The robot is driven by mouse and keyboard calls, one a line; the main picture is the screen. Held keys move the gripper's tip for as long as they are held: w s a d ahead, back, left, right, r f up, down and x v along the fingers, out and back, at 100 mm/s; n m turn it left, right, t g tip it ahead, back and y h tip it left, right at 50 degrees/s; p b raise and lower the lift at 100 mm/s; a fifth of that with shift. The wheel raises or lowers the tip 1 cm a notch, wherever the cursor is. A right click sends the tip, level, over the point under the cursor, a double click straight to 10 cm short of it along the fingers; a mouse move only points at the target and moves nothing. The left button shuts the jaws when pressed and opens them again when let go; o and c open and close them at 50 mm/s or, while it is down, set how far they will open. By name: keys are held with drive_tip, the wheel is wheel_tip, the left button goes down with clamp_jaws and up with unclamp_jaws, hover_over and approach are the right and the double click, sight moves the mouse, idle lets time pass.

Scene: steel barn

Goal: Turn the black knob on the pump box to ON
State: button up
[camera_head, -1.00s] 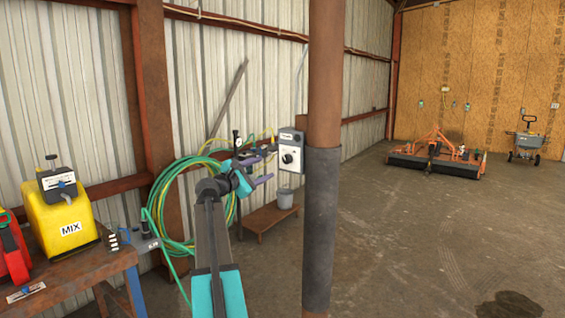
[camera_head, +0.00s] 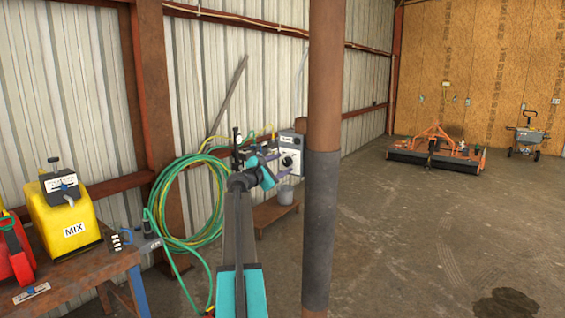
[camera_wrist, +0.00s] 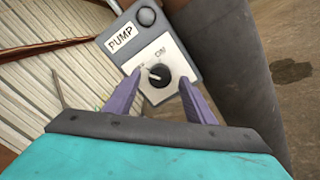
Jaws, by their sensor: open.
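The pump box (camera_wrist: 188,48) is a grey box with a white face, a PUMP label and an ON mark in the wrist view. Its black knob (camera_wrist: 158,76) sits in the lower part of the face, its pale pointer turned to the left of the ON mark. My gripper (camera_wrist: 158,98) is open, its two purple fingers on either side of the knob in that view; I cannot tell whether they touch it. In the head view the pump box (camera_head: 299,144) is on the wall left of the post, and my gripper (camera_head: 279,164) is in front of it, partly covering its face.
A rusty post with a dark sleeve (camera_head: 321,220) stands just right of the box. A coiled green hose (camera_head: 165,205) hangs at the left. A grey bucket (camera_head: 285,195) stands on a low bench below. A workbench with a yellow MIX container (camera_head: 68,215) is at left.

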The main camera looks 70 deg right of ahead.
drive_tip(key=shift+s+d, duration=0.2)
drive_tip(key=shift+d, duration=0.5)
drive_tip(key=c, duration=1.1)
drive_tip(key=shift+o, duration=0.2)
drive_tip(key=shift+f+m+b, duration=0.15)
drive_tip(key=shift+m+b, duration=0.45)
drive_tip(key=shift+b, duration=0.6)
drive_tip(key=shift+f+m+b, duration=0.1)
drive_tip(key=shift+m+b, duration=0.3)
drive_tip(key=shift+b, duration=0.5)
drive_tip(key=m+b, duration=0.4)
drive_tip(key=b, duration=0.3)
drive_tip(key=m+b, duration=0.5)
drive_tip(key=b, duration=0.3)
drive_tip(key=shift+m+b, duration=0.35)
drive_tip(key=shift+m, duration=0.05)
drive_tip(key=shift+m+b, duration=1)
drive_tip(key=shift+b, duration=0.2)
drive_tip(key=shift+r, duration=0.2)
